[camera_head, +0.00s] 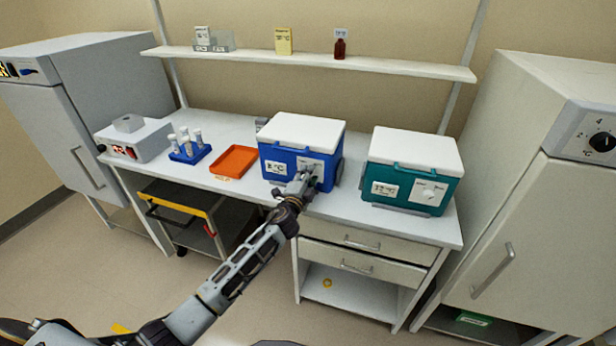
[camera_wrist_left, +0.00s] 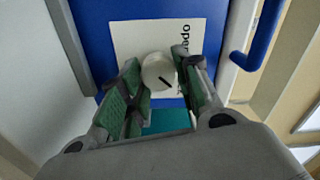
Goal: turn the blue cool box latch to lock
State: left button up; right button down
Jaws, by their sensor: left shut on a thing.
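The blue cool box (camera_head: 285,162) stands on the white bench with its white lid down. Its blue front also shows in the left wrist view (camera_wrist_left: 95,40). A white panel (camera_wrist_left: 130,40) on that front carries the latch, a round white knob (camera_wrist_left: 158,70) with a short dark slanted mark. My left gripper (camera_head: 306,181) reaches the right part of the box front. Its green-padded fingers (camera_wrist_left: 158,88) are shut on the knob, one on each side. In the head view the gripper hides the knob. My right gripper is not in view.
A teal cool box (camera_head: 385,190) with its own knob stands to the right. An orange tray (camera_head: 235,161), a blue tube rack (camera_head: 190,153) and a grey device (camera_head: 135,140) are to the left. A shelf (camera_head: 310,62) runs above. Drawers (camera_head: 358,245) are below the bench.

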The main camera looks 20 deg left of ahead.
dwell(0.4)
pick_arm(q)
jog(key=o, duration=1)
jog(key=shift+s, duration=0.1)
jog(key=s, duration=1.1)
jog(key=shift+s+a, duration=0.2)
jog(key=shift+s, duration=0.2)
dwell(0.4)
